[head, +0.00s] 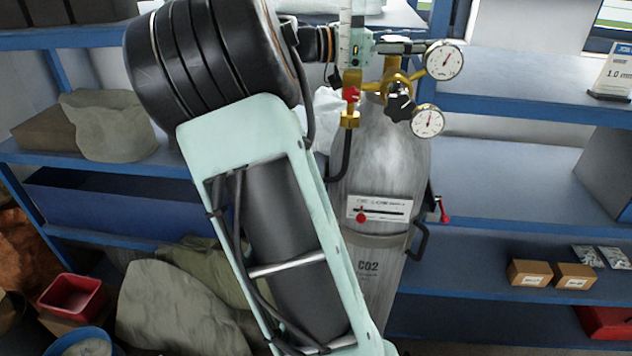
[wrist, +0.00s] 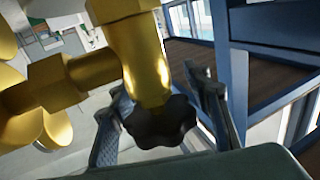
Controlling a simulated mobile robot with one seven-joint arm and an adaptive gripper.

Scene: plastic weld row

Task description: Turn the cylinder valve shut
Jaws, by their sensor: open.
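The grey CO2 cylinder (head: 382,165) stands upright in the head view, with brass valve and regulator fittings (head: 395,78) on top. A black lobed knob (head: 400,103) faces forward below the fittings. My gripper (head: 408,45) is at the top of the cylinder, by the brass fittings. In the wrist view my gripper (wrist: 158,88) is open, with a black lobed knob (wrist: 160,122) on a brass stem (wrist: 145,60) between its fingers. I cannot tell whether the fingers touch it, or whether it is the knob seen in the head view.
Two round gauges, an upper one (head: 444,60) and a lower one (head: 428,121), sit close right of the fittings. A flow tube (head: 346,25) and red-knobbed fitting (head: 351,95) stand left. Blue shelves (head: 510,188) flank the cylinder. Small boxes (head: 529,273) lie on the lower right shelf.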

